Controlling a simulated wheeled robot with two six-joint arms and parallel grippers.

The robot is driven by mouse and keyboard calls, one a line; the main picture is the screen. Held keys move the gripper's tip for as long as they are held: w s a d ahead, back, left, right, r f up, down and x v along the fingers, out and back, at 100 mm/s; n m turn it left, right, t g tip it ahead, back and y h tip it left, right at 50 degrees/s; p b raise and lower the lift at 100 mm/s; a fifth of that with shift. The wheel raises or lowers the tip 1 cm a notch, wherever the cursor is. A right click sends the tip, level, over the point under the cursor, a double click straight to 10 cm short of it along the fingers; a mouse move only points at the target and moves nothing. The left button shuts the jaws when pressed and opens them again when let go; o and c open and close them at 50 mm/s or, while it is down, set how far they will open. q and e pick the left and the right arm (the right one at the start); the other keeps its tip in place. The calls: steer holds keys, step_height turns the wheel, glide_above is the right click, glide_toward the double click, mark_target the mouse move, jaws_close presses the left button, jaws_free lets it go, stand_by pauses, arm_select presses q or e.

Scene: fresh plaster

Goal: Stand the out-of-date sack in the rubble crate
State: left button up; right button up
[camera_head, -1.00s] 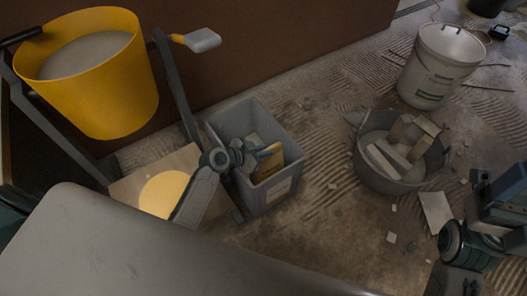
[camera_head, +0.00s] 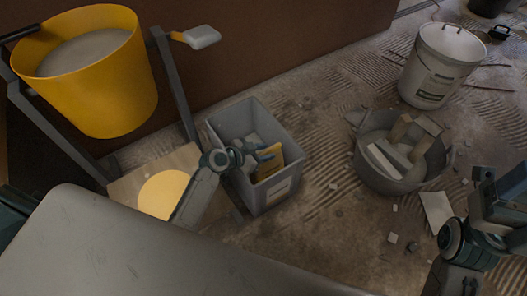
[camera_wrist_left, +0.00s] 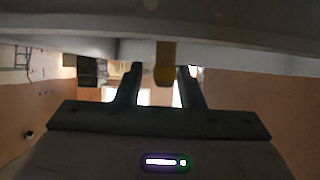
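The yellow-tan sack (camera_head: 268,166) stands inside the grey rectangular crate (camera_head: 271,197), near its right wall, slightly tilted. Pale rubble lies behind it. My left gripper (camera_head: 263,155) is inside the crate's opening, its fingers around the sack's upper part. In the left wrist view the fingers (camera_wrist_left: 162,85) are spread, and a yellow strip of the sack (camera_wrist_left: 165,62) shows between them with gaps on both sides. The sack's lower part is hidden by the crate wall. My right gripper (camera_head: 497,203) is at the right edge; its fingertips are not clear.
A round grey tub (camera_head: 364,171) with broken pieces stands right of the crate. A white bucket (camera_head: 438,67) is behind it.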

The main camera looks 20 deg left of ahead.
arm_select(q)
steer(key=shift+r, duration=0.3)
steer(key=p+v, duration=0.3)
steer(key=v, duration=0.9)
steer(key=shift+r, duration=0.3)
